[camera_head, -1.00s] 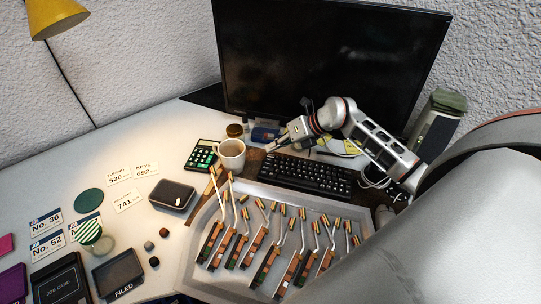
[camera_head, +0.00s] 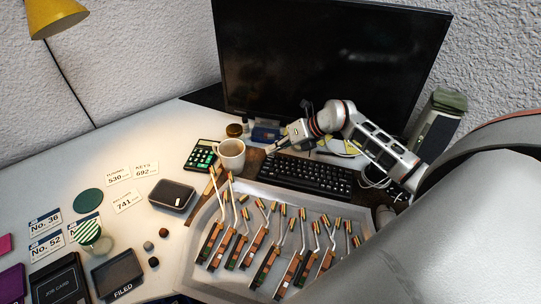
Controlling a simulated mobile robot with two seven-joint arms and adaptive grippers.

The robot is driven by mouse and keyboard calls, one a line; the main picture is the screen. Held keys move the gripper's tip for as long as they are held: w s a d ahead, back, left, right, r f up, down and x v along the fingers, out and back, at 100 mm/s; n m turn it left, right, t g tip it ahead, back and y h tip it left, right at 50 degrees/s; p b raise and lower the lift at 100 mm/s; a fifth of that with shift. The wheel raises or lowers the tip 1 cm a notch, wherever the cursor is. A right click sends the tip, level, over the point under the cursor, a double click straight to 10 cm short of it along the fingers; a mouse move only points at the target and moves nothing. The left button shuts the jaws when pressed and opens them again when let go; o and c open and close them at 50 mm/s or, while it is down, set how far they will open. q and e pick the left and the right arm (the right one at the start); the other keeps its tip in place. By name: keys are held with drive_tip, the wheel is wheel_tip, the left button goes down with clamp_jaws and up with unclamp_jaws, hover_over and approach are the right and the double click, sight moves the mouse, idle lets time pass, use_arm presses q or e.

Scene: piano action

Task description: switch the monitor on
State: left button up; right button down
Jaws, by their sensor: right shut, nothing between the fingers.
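The black monitor (camera_head: 325,55) stands at the back of the desk, and its screen is dark. No lit lamp shows on its frame, and I cannot make out a power button. My right arm reaches in from the right, in front of the monitor's lower right part. My right gripper (camera_head: 271,149) is shut and empty, pointing left and down just behind the keyboard's left end, near the monitor's lower edge. I cannot tell its exact distance from the frame. The arm hides part of the lower frame. My left gripper is not in view.
A keyboard (camera_head: 305,175) lies below my right arm. A white mug (camera_head: 231,155), a calculator (camera_head: 201,154) and a blue box (camera_head: 265,134) are near the gripper. A grey tray (camera_head: 196,250) with several piano action parts lies in front. A green-topped container (camera_head: 437,122) stands at right.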

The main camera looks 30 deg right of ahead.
sight(273, 157)
drive_tip(key=shift+f, duration=0.35)
idle(0.3)
drive_tip(key=shift+r, duration=0.1)
drive_tip(key=shift+r+p, duration=0.6)
drive_tip(key=shift+r, duration=0.2)
drive_tip(key=shift+r+p, duration=0.75)
drive_tip(key=shift+r, duration=0.15)
wheel_tip(273, 157, up, 4)
drive_tip(key=p, duration=0.3)
drive_tip(key=shift+r, duration=0.1)
drive_tip(key=shift+s, duration=0.1)
